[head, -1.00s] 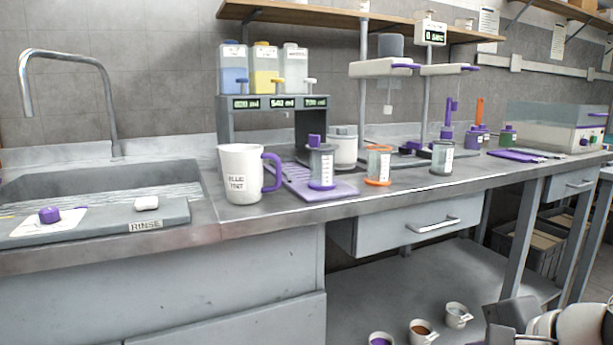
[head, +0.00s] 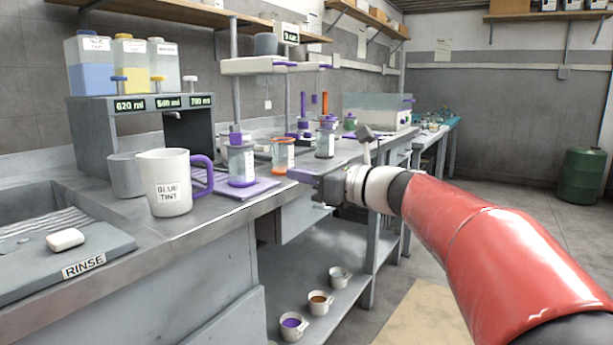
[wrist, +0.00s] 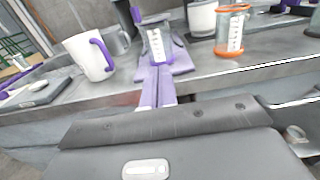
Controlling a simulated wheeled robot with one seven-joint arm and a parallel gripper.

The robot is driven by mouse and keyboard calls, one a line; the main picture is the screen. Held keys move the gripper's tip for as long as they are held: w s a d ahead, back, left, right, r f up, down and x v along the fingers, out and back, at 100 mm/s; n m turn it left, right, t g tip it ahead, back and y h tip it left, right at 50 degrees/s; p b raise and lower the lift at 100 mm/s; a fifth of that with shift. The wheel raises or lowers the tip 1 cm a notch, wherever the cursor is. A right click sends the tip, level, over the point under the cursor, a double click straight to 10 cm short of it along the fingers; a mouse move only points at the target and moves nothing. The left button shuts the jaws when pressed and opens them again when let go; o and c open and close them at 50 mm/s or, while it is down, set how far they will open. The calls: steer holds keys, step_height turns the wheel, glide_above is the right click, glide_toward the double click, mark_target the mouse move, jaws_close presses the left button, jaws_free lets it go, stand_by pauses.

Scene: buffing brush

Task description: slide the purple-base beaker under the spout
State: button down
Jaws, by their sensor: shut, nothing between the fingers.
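The purple-base beaker (head: 242,164) is clear with a white scale and stands upright on a purple mat (head: 262,187) near the counter's front edge. It also shows in the wrist view (wrist: 159,46). My gripper (head: 291,174) is to the right of the beaker in the head view, in front of the counter. In the wrist view its two lilac fingers (wrist: 156,75) are together, empty, and point towards the beaker, apart from it. The grey dispenser (head: 90,140) stands behind and left, with blue, yellow and white taps under its tanks; its spout outlets are unclear.
A white BLUE TINT mug (head: 168,183) with a purple handle stands left of the beaker. An orange-base beaker (head: 283,156) and a dark-base beaker (head: 325,143) stand to the right. A sink ledge marked RINSE (head: 65,250) is at the left. Small cups sit on the lower shelf.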

mark_target(252, 166)
steer(key=p+x, duration=0.1)
steer(key=x, duration=0.8)
steer(key=shift+w+a, duration=0.15)
steer(key=shift+a, duration=0.1)
steer(key=p+x, duration=0.1)
steer(key=x, duration=0.2)
steer(key=shift+w+a, duration=0.15)
steer(key=shift+w, duration=0.1)
steer(key=shift+s, duration=0.1)
